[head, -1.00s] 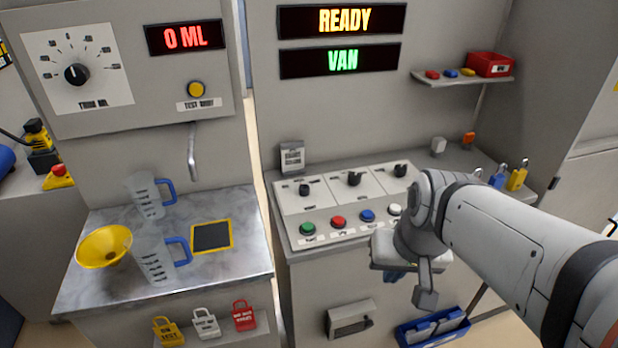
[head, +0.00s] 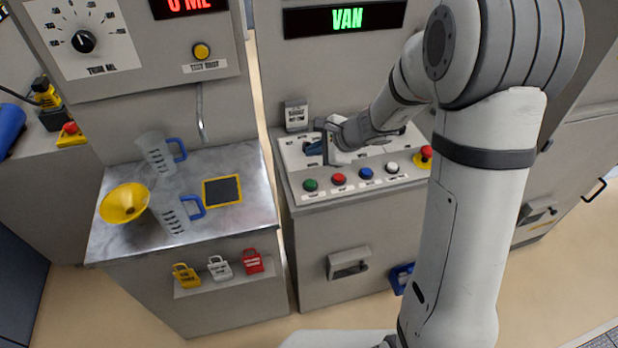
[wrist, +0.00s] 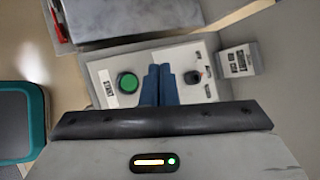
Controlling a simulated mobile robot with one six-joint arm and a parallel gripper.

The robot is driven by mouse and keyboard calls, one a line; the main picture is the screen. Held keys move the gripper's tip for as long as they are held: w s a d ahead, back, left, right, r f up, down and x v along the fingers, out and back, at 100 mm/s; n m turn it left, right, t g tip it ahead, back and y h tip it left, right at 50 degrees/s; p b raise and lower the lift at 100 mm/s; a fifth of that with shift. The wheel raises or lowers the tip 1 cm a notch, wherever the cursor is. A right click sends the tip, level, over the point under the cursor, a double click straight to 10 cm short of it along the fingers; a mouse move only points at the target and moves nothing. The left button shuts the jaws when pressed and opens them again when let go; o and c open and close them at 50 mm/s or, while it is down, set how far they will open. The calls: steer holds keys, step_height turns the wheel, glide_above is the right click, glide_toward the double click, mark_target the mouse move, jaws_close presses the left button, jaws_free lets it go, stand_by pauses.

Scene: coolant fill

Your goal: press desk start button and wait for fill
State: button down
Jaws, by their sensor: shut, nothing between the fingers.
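The desk (head: 300,197) carries a row of buttons. The green button (head: 310,185) is at the left end of the row; it also shows in the wrist view (wrist: 128,83), beside a label whose text looks like START. My gripper (head: 312,149) is over the left part of the desk panel, behind the green button in the head view. In the wrist view its blue fingers (wrist: 160,80) are together and empty, just right of the green button and apart from it. The VAN display (head: 345,19) is lit green. The ML display (head: 188,5) is partly cut off.
Red (head: 339,179), blue (head: 366,173) and white (head: 392,168) buttons sit along the row, with a red emergency stop (head: 424,156) at the right. A black knob (wrist: 193,77) is close to my fingers. Jugs and a yellow funnel (head: 124,203) stand on the left bench.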

mark_target(314, 184)
steer(key=shift+f, duration=0.1)
step_height(314, 184, down, 8)
steer(key=b, duration=0.6)
steer(key=shift+f+b, duration=0.35)
steer(key=shift+b, duration=0.15)
stand_by(1.7)
steer(key=shift+f+b, duration=0.4)
steer(key=shift+b, duration=0.2)
steer(key=shift+f+b, duration=0.5)
steer(key=shift+b, duration=0.1)
stand_by(0.5)
steer(key=shift+r, duration=0.1)
steer(key=shift+r+p, duration=0.6)
steer(key=shift+r, duration=0.3)
